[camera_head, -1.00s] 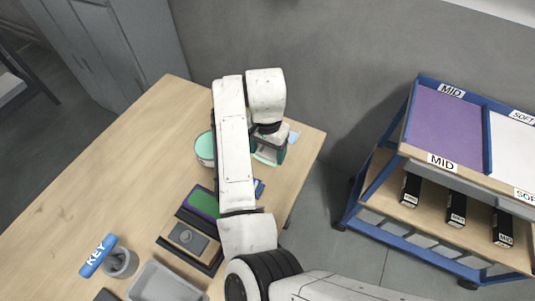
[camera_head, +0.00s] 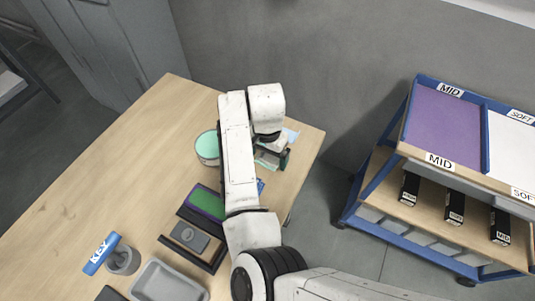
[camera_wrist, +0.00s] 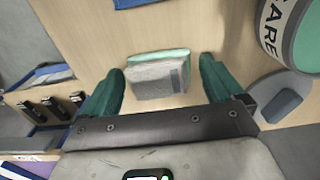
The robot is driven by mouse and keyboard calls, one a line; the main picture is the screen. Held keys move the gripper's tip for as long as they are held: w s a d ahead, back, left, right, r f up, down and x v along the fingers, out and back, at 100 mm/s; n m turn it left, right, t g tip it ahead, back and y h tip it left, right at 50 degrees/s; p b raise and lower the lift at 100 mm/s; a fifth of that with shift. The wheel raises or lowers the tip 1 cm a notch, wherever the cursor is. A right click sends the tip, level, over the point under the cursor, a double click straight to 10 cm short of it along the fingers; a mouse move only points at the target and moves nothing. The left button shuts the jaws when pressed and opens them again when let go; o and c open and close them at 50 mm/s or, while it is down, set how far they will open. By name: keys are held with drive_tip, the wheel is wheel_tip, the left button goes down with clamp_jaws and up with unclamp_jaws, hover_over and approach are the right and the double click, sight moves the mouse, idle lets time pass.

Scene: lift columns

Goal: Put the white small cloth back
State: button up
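The white small cloth (camera_wrist: 152,82) is a folded pale grey-white pad in the wrist view. It lies on top of a mint-green folded cloth (camera_wrist: 165,55), whose edge shows past it. My gripper (camera_wrist: 162,75) has its two dark green fingers spread on either side of the cloth. A gap shows on both sides, and the fingers hold nothing. In the head view my gripper (camera_head: 271,158) is low over the far right corner of the table, and my arm and fingers largely hide the stack.
On the wooden table (camera_head: 130,150) stand a mint-topped tub (camera_head: 207,147), a green-purple pad (camera_head: 206,202), a dark tray, a grey bin (camera_head: 168,282) and a blue KEY roll (camera_head: 102,254). A blue-framed cart (camera_head: 380,235) with labelled compartments stands right, across a floor gap.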

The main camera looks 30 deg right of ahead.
sight(268, 156)
drive_tip(key=shift+o, duration=0.3)
wheel_tip(268, 156, up, 12)
drive_tip(key=b, duration=0.1)
drive_tip(key=shift+r, duration=0.2)
drive_tip(key=s+d+f+n+t+h, duration=0.1)
drive_tip(key=s+d+f+n+h, duration=0.15)
drive_tip(key=s+d, duration=0.4)
drive_tip(key=s+d+f+n+t+h, duration=0.1)
drive_tip(key=s+d+f, duration=0.25)
drive_tip(key=d, duration=0.55)
drive_tip(key=s+a+f+n+y, duration=0.1)
drive_tip(key=s+a+f+n, duration=0.1)
drive_tip(key=s, duration=0.4)
drive_tip(key=s+a+f+n+y, duration=0.1)
drive_tip(key=s+a+f+n, duration=0.1)
drive_tip(key=s, duration=0.5)
drive_tip(key=s+a+f+n+y, duration=0.1)
drive_tip(key=s+a+f+n, duration=0.1)
drive_tip(key=s+f, duration=0.3)
drive_tip(key=shift+s+a+f+n+g, duration=0.3)
drive_tip(key=shift+s+a+n+g, duration=0.1)
drive_tip(key=shift+s+a, duration=0.4)
